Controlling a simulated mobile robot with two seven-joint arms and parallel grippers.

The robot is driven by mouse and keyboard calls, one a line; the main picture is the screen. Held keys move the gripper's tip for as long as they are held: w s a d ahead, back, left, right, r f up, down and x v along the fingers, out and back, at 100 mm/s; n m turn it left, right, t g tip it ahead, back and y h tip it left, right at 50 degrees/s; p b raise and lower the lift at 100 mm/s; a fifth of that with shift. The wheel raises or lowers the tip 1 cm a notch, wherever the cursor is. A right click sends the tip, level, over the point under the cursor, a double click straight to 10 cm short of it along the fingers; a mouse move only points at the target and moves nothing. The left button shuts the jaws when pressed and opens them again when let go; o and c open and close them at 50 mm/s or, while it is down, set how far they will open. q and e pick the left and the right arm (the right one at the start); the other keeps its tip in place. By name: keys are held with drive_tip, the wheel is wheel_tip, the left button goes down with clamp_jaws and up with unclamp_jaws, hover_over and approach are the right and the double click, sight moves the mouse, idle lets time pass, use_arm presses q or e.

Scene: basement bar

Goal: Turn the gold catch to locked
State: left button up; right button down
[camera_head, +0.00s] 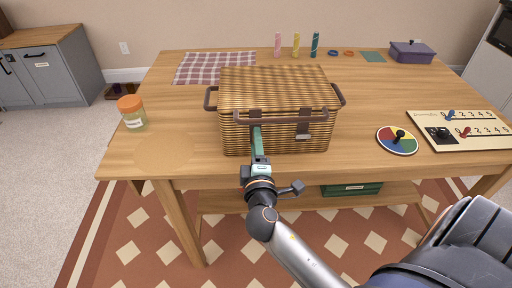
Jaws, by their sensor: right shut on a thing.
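A woven wicker basket (275,88) with a closed lid and brown handles stands near the front of the wooden table. Two small catches sit on its front face. The left catch (255,114) is partly hidden by my right gripper (257,130). The right catch (303,130) hangs as a dark strap with a pale lower edge. No gold colour is clear on either, and the turn of the left one cannot be read. My right gripper reaches up from the front and is shut at the left catch. My left gripper is out of view.
A jar with an orange lid (131,112) stands left of the basket. A coloured disc with a black knob (397,140) and a numbered board (462,130) lie to the right. A checked cloth (215,67) lies behind left. The table (180,150) is clear just beside the basket.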

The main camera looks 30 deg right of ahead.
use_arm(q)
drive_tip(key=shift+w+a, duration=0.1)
use_arm(e)
drive_tip(key=shift+m, duration=0.3)
drive_tip(key=shift+c, duration=1.6)
unclamp_jaws()
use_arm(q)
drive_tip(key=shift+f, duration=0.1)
